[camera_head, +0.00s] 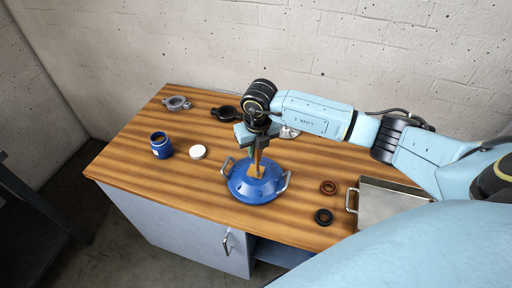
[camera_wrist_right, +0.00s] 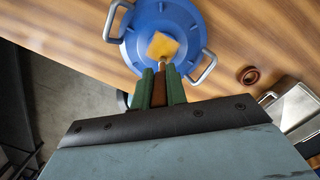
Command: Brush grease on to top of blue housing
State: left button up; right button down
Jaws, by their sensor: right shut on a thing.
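The blue housing (camera_head: 251,187) is round, with a metal handle on each side, and sits on the wooden workbench. It also shows in the right wrist view (camera_wrist_right: 143,30). My right gripper (camera_head: 255,146) is above the housing, shut on a brush (camera_head: 257,171) that points down. In the right wrist view the gripper (camera_wrist_right: 159,87) has green fingers around the brush's brown handle. The yellowish brush head (camera_wrist_right: 163,46) is over the top of the housing; whether it touches, I cannot tell. My left gripper is not in view.
A white lid (camera_head: 198,152) lies beside the jar. A grey clamp-like part (camera_head: 176,103) and a black one (camera_head: 227,113) lie at the back. The front left of the bench is clear.

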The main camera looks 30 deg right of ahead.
jog(key=shift+d, duration=0.1)
jog(key=shift+w+d+b, duration=0.95)
jog(key=shift+w+d, duration=0.1)
jog(key=shift+d, duration=0.1)
jog(key=shift+s+a, duration=0.15)
jog(key=shift+a, duration=0.05)
dwell(0.5)
jog(key=shift+s+a+p, duration=0.9)
jog(key=shift+a, duration=0.15)
jog(key=shift+r+p, duration=2.15)
jog(key=shift+r, duration=0.9)
